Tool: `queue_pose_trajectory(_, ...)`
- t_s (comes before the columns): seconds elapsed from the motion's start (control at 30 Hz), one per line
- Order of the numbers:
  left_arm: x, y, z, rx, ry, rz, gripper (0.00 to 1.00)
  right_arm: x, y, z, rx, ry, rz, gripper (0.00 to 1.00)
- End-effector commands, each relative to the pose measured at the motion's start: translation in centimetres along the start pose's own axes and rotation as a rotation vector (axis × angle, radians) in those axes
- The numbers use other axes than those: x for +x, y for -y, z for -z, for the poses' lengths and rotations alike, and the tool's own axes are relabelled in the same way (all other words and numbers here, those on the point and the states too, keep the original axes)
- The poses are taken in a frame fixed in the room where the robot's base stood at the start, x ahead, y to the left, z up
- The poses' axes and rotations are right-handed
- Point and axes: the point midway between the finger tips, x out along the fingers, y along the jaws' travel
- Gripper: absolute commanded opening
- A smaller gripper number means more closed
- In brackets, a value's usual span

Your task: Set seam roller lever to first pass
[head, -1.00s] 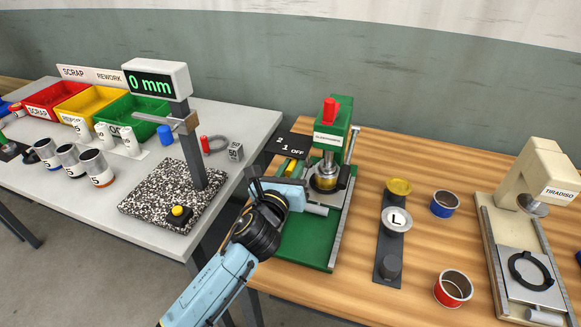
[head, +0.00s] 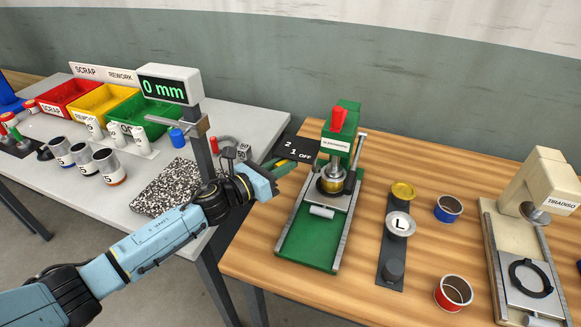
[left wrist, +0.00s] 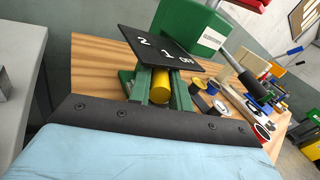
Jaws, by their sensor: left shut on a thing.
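The green seaming machine (head: 308,245) stands on the wooden bench with a red part on top and a gold-coloured can in its middle. A black label plate (head: 298,150) marked 2, 1 and OFF sits at its left side; it also shows in the left wrist view (left wrist: 160,48). The yellow lever handle (left wrist: 162,88) lies below the plate, nearest the 1 in that view. My left gripper (head: 281,166) reaches in from the left and is shut on the handle, with a finger on either side. The lever's pivot is hidden. My right gripper is not in view.

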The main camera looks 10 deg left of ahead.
Motion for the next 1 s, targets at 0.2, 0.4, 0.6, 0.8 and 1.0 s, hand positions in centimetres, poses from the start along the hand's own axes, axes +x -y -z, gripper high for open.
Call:
queue_pose_trajectory(0.2, -0.3, -0.3, -0.1, 0.0, 0.001, 0.006, 0.0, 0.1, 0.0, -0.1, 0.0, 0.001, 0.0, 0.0)
queue_pose_trajectory(0.4, -0.3, -0.3, -0.1, 0.0, 0.001, 0.005, 0.0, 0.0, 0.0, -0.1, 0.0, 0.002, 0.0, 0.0)
queue_pose_trajectory(0.6, -0.2, -0.3, -0.1, 0.0, 0.001, 0.005, 0.41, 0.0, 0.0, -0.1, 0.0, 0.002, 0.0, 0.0)
queue_pose_trajectory(0.8, -0.2, -0.2, -0.1, 0.0, 0.001, 0.005, 0.41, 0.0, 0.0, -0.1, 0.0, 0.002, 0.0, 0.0)
queue_pose_trajectory(1.0, -1.3, -0.3, 0.0, -0.001, -0.001, 0.004, 0.41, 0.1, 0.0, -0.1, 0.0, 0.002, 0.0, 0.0)
